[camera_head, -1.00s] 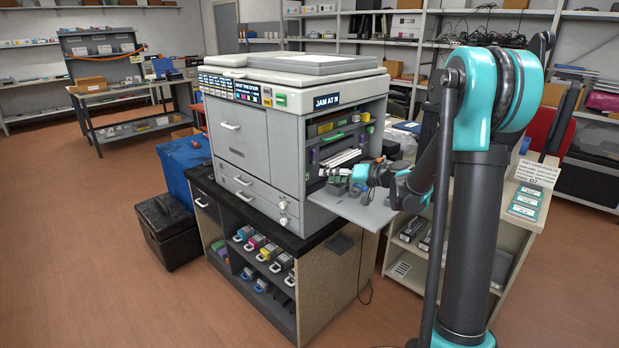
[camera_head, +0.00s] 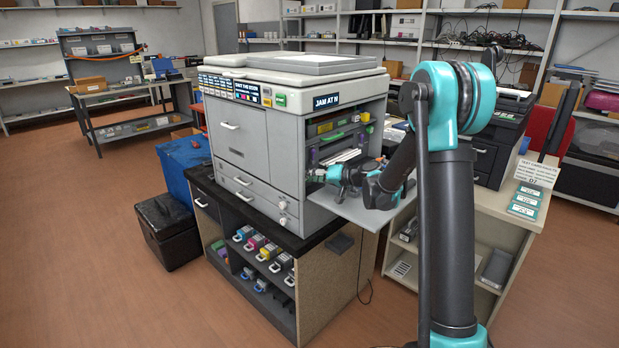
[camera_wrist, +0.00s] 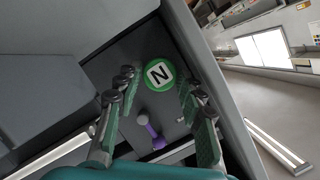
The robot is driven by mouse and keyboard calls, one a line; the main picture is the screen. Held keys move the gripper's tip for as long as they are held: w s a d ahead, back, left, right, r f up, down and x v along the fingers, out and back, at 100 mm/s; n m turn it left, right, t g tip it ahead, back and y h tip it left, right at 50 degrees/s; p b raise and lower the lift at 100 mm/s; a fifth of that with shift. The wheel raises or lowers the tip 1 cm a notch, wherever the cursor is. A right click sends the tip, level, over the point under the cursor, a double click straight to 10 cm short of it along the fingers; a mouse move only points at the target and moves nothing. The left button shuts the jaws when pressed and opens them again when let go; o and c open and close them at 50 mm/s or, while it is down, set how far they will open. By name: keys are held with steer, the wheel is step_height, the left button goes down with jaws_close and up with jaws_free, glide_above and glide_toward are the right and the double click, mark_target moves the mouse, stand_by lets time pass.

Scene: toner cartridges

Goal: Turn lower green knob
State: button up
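The grey copier (camera_head: 250,120) stands with its right side open. A round green disc marked with a white-backed N (camera_wrist: 158,74) shows inside the machine in the wrist view. I cannot tell from the head view which part inside is the lower green knob. My gripper (camera_wrist: 156,90) is open and empty, its green-padded fingers on either side of the disc in the picture. I cannot tell how far the disc is from the fingertips. A purple lever (camera_wrist: 154,136) with a grey knob sits below it. In the head view my gripper (camera_head: 320,175) is at the opening.
A grey fold-down door (camera_head: 365,213) juts out under my wrist. A green lever (camera_head: 333,137) is higher in the opening. The panel sign (camera_head: 327,101) reads "JAM AT N". The opening's walls are close around my gripper.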

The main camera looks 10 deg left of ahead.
steer(key=c, duration=0.6)
steer(key=shift+m, duration=0.6)
steer(key=shift+c, duration=0.2)
steer(key=o, duration=0.9)
steer(key=shift+c, duration=0.2)
steer(key=shift+d, duration=0.15)
steer(key=v, duration=1.1)
steer(key=shift+d, duration=0.45)
